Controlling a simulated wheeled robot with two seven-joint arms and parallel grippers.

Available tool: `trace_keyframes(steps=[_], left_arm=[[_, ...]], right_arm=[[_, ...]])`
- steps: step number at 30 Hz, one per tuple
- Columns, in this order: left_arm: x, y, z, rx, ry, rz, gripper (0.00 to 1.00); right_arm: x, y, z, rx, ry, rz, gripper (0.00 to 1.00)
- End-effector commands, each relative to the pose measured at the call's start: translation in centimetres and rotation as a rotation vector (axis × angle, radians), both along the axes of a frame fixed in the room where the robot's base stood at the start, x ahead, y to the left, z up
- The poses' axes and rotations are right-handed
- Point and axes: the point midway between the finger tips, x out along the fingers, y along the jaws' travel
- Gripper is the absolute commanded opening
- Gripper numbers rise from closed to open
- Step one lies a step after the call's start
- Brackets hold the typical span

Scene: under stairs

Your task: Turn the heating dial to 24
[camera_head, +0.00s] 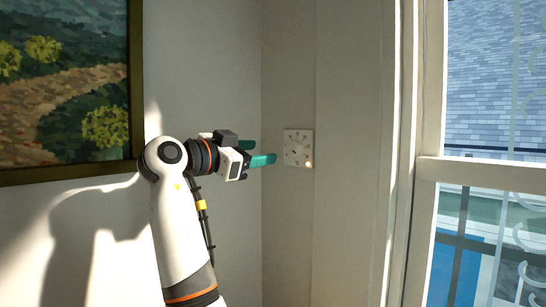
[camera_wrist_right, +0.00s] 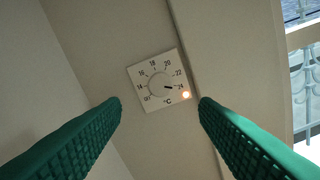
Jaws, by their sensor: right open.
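The heating dial is a round white knob (camera_wrist_right: 158,85) on a square white plate (camera_head: 298,148) fixed to the wall. In the right wrist view its printed scale runs up to 24, with °C below. The dark pointer mark on the knob points at or very near 24. A small orange lamp (camera_wrist_right: 186,95) glows at the plate's corner near 24. My right gripper (camera_head: 264,153) is open and empty, with its green fingers toward the plate. In the right wrist view the fingers are spread either side of the knob, apart from it. My left gripper is out of view.
A framed landscape painting (camera_head: 65,90) hangs on the wall at left. A white-framed window (camera_head: 490,160) stands at right, past a strip of wall. The wall around the plate is bare.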

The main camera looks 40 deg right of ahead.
Motion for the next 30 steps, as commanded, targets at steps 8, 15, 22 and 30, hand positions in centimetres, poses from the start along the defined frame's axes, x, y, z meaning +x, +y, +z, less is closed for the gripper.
trace_keyframes(steps=[8, 15, 22, 30], left_arm=[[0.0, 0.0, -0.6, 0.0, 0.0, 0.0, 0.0], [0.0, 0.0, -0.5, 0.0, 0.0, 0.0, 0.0], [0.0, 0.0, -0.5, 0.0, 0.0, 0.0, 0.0], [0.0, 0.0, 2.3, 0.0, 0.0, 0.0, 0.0]], right_arm=[[-0.2, 2.8, 0.0, 0.0, -0.001, 0.0, 0.55], [-0.3, 2.9, 0.0, 0.0, 0.0, -0.001, 0.55], [-0.2, 2.8, 0.0, 0.0, 0.0, -0.001, 0.55], [-0.3, 2.8, 2.9, 0.0, -0.001, -0.001, 0.55]])
